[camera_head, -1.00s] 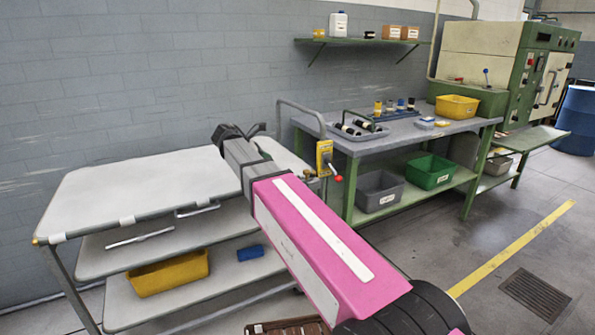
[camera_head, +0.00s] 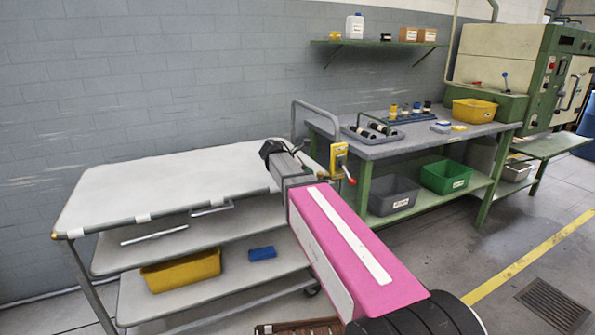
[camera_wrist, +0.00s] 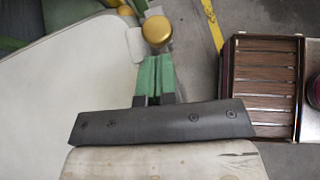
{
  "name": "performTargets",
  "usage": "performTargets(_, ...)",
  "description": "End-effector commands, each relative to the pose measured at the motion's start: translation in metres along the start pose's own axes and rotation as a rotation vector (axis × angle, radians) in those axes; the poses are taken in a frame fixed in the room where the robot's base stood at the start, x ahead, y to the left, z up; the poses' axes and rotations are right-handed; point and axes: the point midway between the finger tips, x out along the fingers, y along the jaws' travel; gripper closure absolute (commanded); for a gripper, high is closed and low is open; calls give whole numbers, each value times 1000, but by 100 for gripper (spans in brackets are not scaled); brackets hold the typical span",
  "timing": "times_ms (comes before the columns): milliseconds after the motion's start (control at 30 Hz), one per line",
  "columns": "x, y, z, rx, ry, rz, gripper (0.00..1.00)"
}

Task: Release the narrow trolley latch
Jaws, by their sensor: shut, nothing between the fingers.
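The trolley (camera_head: 150,190) has a pale top, lower shelves and a grey push handle (camera_head: 293,118) at its right end. A yellow latch box (camera_head: 339,158) with a red-knobbed lever (camera_head: 349,175) is beside that handle. My gripper (camera_head: 268,148) is over the right end of the trolley top, left of the latch box and seemingly apart from it. In the wrist view its green fingers (camera_wrist: 153,78) are together and hold nothing. A gold round knob (camera_wrist: 156,30) shows just beyond the fingertips; I cannot tell whether they touch.
A green workbench (camera_head: 400,150) with bins stands to the right of the trolley. A yellow bin (camera_head: 180,271) and a blue block (camera_head: 262,253) are on the trolley's lower shelf. A brown slatted thing (camera_wrist: 265,85) is right of my fingers.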

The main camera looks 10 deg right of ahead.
Motion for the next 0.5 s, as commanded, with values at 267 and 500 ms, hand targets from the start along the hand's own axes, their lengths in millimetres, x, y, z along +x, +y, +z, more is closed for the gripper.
performTargets(267, 13, 0, 7, -1, 0, 0, 100)
performTargets(500, 13, 0, 7, -1, 0, 0, 100)
